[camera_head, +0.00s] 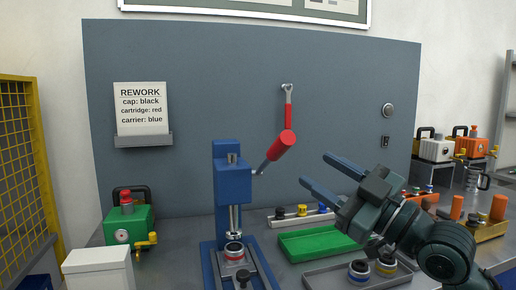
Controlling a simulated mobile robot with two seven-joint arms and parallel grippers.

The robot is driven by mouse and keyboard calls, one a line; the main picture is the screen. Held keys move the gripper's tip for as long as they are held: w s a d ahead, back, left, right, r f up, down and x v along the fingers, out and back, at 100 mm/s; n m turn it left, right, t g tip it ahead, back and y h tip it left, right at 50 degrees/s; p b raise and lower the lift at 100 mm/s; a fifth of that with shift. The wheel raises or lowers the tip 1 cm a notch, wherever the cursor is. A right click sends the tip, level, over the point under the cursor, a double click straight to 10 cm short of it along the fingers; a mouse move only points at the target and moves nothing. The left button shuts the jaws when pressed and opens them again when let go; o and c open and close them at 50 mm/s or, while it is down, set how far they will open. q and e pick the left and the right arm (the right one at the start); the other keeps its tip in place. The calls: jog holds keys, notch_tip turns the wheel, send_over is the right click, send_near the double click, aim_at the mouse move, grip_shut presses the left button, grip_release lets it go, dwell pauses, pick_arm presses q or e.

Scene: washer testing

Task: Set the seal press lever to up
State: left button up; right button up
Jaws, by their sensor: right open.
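The blue seal press (232,186) stands on the bench at the centre. Its lever (281,146) is a grey rod with a thick red grip, slanting up and to the right from the press head. My left gripper is not in view.
A red-handled wrench (288,108) hangs on the grey panel behind the lever. A green tray (310,245) and a grey tray (335,276) lie right of the press. A green pump-like unit (128,222) and a white box (97,270) stand left. A rework sign (140,103) is on the panel.

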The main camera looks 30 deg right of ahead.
aim_at(278, 143)
jog(key=p+x, duration=0.4)
jog(key=x, duration=0.7)
jog(key=shift+r, duration=0.15)
jog(key=shift+w+a+r, duration=0.1)
jog(key=shift+w+a, duration=0.05)
jog(key=shift+w, duration=0.45)
jog(key=shift+c, duration=0.3)
grip_shut()
